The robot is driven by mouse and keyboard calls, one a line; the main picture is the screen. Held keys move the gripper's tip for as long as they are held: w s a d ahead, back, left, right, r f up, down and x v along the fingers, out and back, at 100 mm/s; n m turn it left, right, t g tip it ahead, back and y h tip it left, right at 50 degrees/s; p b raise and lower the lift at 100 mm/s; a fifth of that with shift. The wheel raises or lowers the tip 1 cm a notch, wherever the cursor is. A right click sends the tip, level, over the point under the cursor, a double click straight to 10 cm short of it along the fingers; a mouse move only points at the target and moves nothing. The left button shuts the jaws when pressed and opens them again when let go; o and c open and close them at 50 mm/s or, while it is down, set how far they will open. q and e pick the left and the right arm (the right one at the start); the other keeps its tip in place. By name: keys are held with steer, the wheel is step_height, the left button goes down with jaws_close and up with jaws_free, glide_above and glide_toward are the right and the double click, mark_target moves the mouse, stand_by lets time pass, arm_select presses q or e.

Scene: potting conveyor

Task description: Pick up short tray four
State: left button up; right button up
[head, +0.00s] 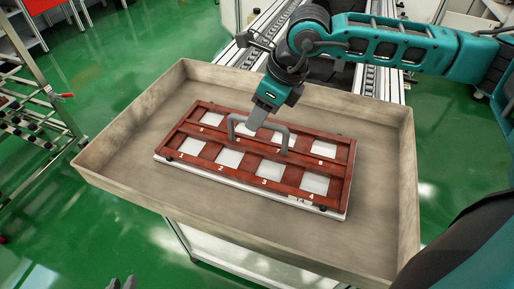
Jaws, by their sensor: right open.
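A red-brown frame (210,165) with white square cells and a grey arched handle (283,140) lies on a white base inside a large grey-beige bin. White numbers mark its cells; the 4 is by the front right cell (315,183). A label reading "short tray four" is not legible. My right gripper (258,121) is open, pointing down at the handle's crossbar. One finger shows in front of the bar; the other is hidden, so contact is unclear. Small dark tips at the bottom left edge may be my left gripper, but are cut off.
The grey-beige bin (130,195) has raised walls around the frame, with bare floor on every side. A roller conveyor (393,87) runs behind it. A metal ladder-like rack (38,85) stands at the left on green floor.

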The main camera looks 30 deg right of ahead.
glide_above(255, 144)
steer(key=f, duration=0.4)
steer(key=shift+s+d+f, duration=0.1)
steer(key=shift+s+f, duration=0.1)
steer(key=shift+f, duration=0.2)
steer(key=shift+w+f, duration=0.2)
steer(key=shift+f, duration=0.3)
steer(key=shift+f+b, duration=0.25)
steer(key=shift+b, duration=0.35)
steer(key=shift+c, duration=0.2)
jaws_close()
steer(key=shift+r, duration=0.1)
stand_by(0.7)
